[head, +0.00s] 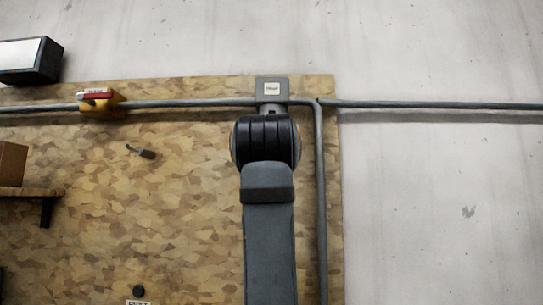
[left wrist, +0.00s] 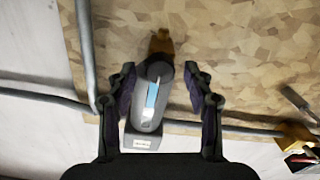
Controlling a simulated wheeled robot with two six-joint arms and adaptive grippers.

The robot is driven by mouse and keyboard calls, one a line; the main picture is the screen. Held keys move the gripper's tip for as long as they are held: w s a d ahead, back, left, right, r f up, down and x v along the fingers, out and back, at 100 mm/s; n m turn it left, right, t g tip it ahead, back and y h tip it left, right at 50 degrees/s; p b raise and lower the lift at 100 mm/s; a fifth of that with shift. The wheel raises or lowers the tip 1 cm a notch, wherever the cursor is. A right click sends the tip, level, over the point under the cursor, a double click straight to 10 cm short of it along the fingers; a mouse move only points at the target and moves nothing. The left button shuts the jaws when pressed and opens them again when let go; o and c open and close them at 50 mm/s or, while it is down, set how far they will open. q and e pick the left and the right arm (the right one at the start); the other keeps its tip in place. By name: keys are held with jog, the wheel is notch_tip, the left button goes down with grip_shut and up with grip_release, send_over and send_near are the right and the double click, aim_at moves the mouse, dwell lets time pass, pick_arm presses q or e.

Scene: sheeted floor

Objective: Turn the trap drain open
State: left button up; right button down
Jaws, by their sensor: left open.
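The trap drain shows as a grey square labelled box (head: 272,87) on the pipe at the top of the board in the head view. The left wrist view sees it upside down, with its pale label plate (left wrist: 145,142) at the bottom. A rounded grey body or handle (left wrist: 150,105) with a blue and white strip stands out from it, and a brass-coloured part (left wrist: 160,43) shows beyond. My left gripper (left wrist: 159,72) is open, one finger on each side of the grey body, with visible gaps. My own arm hides this gripper in the head view. My right gripper is not in view.
A yellow valve with a red handle (head: 98,100) sits on the horizontal pipe (head: 190,103) to the left. A small grey lever (head: 141,151) sticks out of the board. A vertical pipe (head: 321,200) runs down close right of my arm. A shelf (head: 30,192) is at left.

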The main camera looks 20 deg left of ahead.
pick_arm(q)
jog(key=shift+w+f, duration=0.1)
jog(key=shift+w, duration=0.15)
jog(key=shift+c, duration=0.5)
jog(key=shift+s, duration=0.1)
grip_shut()
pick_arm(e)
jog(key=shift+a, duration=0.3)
pick_arm(q)
jog(key=shift+m, duration=0.3)
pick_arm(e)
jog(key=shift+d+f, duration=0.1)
pick_arm(q)
jog(key=m+b, duration=0.7)
jog(key=m, duration=1)
jog(key=shift+d, duration=0.1)
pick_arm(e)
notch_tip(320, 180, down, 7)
pick_arm(q)
jog(key=shift+m, duration=0.3)
